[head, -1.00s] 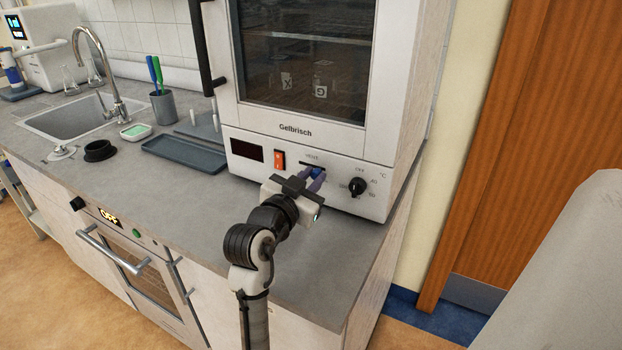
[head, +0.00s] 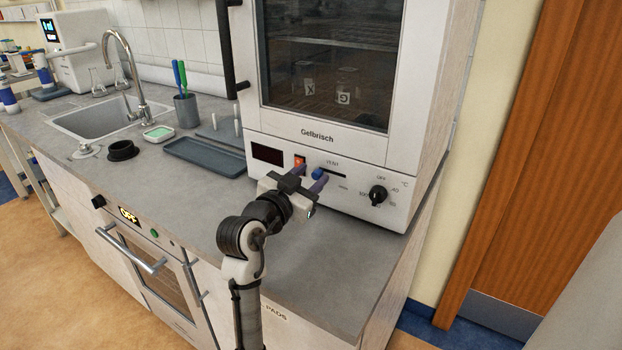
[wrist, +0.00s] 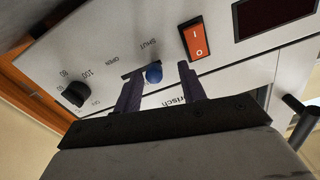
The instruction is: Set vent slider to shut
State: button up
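The vent slider is a round blue knob (head: 318,173) on the oven's front panel, at the left end of a dark horizontal slot (head: 336,176) under the VENT label. In the wrist view, which is turned over, the knob (wrist: 153,74) sits at the end of the slot by the word SHUT (wrist: 148,48); OPEN is printed by the other end. My gripper (head: 311,173) is at the panel with its two dark purple fingers apart. In the wrist view, my gripper (wrist: 160,68) has the knob between its fingers, nearer the left one; I cannot tell whether they touch.
An orange rocker switch (head: 299,162) is close to my gripper on the left. A black temperature dial (head: 378,195) is to the right. The oven (head: 420,110) stands on a grey counter (head: 330,255). The counter in front of the oven is clear.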

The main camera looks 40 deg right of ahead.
jog(key=shift+s, duration=0.1)
jog(key=b+v, duration=0.3)
jog(key=v, duration=1)
jog(key=shift+a, duration=0.35)
